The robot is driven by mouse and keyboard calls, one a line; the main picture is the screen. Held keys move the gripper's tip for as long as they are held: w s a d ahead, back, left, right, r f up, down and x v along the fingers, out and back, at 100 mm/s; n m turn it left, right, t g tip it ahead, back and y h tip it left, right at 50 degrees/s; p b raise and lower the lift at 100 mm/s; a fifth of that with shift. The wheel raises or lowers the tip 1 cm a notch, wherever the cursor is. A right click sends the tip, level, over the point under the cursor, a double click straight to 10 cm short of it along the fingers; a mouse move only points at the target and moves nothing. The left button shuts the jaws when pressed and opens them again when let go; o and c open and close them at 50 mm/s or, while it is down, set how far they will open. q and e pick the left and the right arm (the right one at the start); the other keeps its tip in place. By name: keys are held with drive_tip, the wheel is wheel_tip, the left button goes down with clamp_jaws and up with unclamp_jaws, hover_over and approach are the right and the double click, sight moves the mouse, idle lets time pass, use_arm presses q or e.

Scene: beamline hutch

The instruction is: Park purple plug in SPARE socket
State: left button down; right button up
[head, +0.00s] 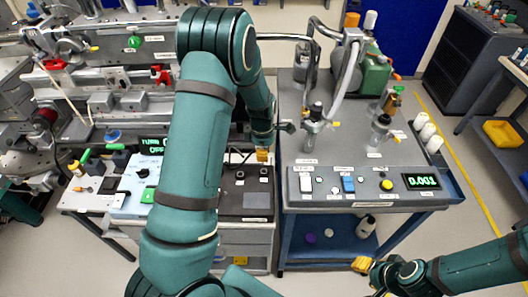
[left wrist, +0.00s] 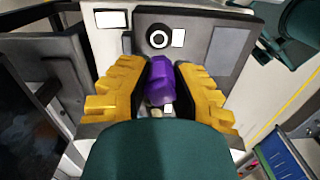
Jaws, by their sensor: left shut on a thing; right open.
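The purple plug (left wrist: 160,82) sits between the yellow fingers of my left gripper (left wrist: 160,88) in the left wrist view, and the gripper is shut on it. The plug looks apart from this socket. In the head view my left gripper (head: 262,155) is over the dark-topped bench, and my arm hides much of it; the plug cannot be made out. My right gripper (head: 374,271) is open at lower right.
A pale blue control box (head: 130,190) and optics stand left of my left arm. Open floor lies to the right of the cart.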

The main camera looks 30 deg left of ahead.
use_arm(q)
drive_tip(key=b, duration=0.3)
hover_over(264, 171)
drive_tip(key=shift+f, duration=2.2)
drive_tip(key=shift+f+b, duration=1)
drive_tip(key=shift+f, duration=0.05)
drive_tip(key=shift+f+b, duration=0.3)
drive_tip(key=shift+f, duration=0.25)
drive_tip(key=c, duration=0.9)
unclamp_jaws()
drive_tip(key=shift+o, duration=0.2)
drive_tip(key=r, duration=1.2)
drive_tip(key=shift+s+a, duration=0.1)
drive_tip(key=shift+a, duration=0.15)
